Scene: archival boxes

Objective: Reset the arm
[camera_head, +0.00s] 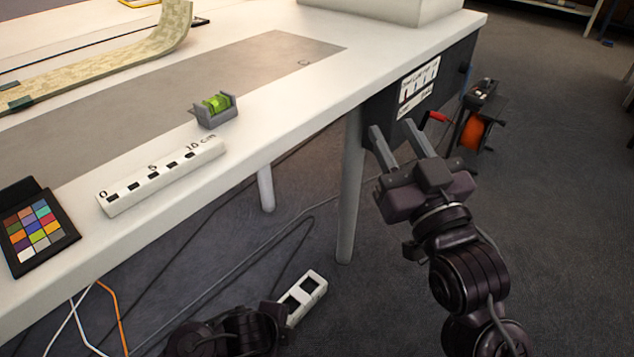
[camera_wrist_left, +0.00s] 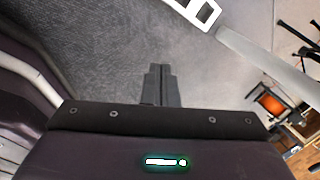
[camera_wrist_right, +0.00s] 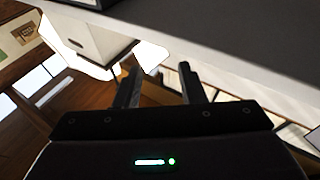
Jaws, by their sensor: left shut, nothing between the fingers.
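My right gripper (camera_head: 391,127) is beside the table's right end, below the tabletop, with its two fingers spread apart and nothing between them. In the right wrist view my right gripper (camera_wrist_right: 160,70) also shows a clear gap between the fingers. My left gripper (camera_wrist_left: 160,70) shows in the left wrist view with its fingers together and nothing held, over the grey floor. In the head view only dark parts of my left arm (camera_head: 232,332) show at the bottom edge; its fingers cannot be made out there.
The white table (camera_head: 285,105) carries a scale bar (camera_head: 162,176), a colour chart (camera_head: 38,232) and a grey holder with a green piece (camera_head: 216,109). A power strip (camera_head: 303,297) and cables lie on the floor. An orange reel (camera_head: 473,132) stands beyond my right gripper.

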